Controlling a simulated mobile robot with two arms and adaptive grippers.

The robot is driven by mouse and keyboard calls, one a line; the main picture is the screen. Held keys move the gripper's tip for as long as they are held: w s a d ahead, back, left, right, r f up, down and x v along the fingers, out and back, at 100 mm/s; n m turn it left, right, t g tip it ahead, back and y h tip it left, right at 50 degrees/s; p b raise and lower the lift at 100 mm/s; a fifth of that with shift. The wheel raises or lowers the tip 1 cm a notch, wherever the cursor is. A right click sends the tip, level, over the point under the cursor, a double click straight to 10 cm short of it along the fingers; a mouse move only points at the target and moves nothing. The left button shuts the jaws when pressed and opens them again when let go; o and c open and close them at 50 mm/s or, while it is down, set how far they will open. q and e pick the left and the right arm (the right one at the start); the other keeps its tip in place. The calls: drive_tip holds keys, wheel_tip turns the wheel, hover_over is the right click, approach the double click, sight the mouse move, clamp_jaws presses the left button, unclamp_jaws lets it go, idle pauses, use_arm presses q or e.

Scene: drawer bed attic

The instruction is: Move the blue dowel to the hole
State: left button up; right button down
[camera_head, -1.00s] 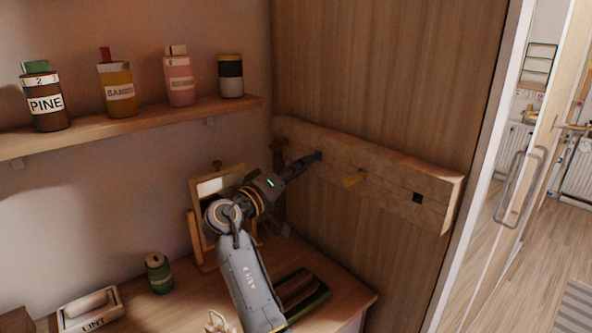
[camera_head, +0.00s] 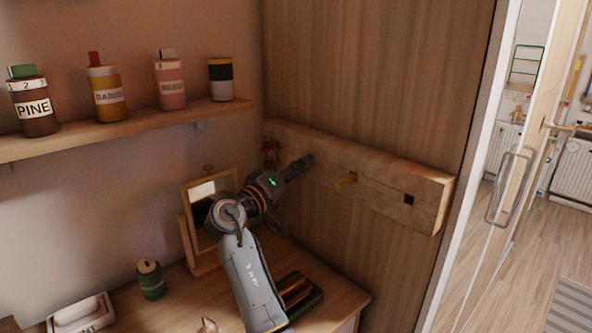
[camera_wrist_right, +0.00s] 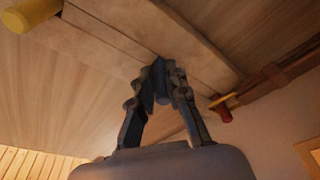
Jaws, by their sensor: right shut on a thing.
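My right gripper (camera_head: 308,161) is at the front of the wooden rail (camera_head: 385,215) on the wall, left of the yellow dowel. In the right wrist view its fingers (camera_wrist_right: 162,80) are closed around the blue dowel (camera_wrist_right: 162,96), whose rounded end shows between the fingertips. I cannot tell whether the dowel's far end is still in the rail. In the head view the gripper hides the dowel. A dark square hole (camera_head: 410,199) is open near the rail's right end. My left gripper is out of view.
A yellow dowel (camera_head: 346,181) sticks out of the rail between my gripper and the square hole. A red dowel (camera_wrist_right: 222,108) stands on the other side. A framed mirror (camera_head: 208,190) and a green can (camera_head: 150,281) stand on the desk below.

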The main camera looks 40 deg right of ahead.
drive_tip(key=shift+d, duration=0.55)
drive_tip(key=c, duration=1.3)
unclamp_jaws()
drive_tip(key=shift+o, duration=0.2)
drive_tip(key=v, duration=1.2)
drive_tip(key=shift+s+f, duration=0.1)
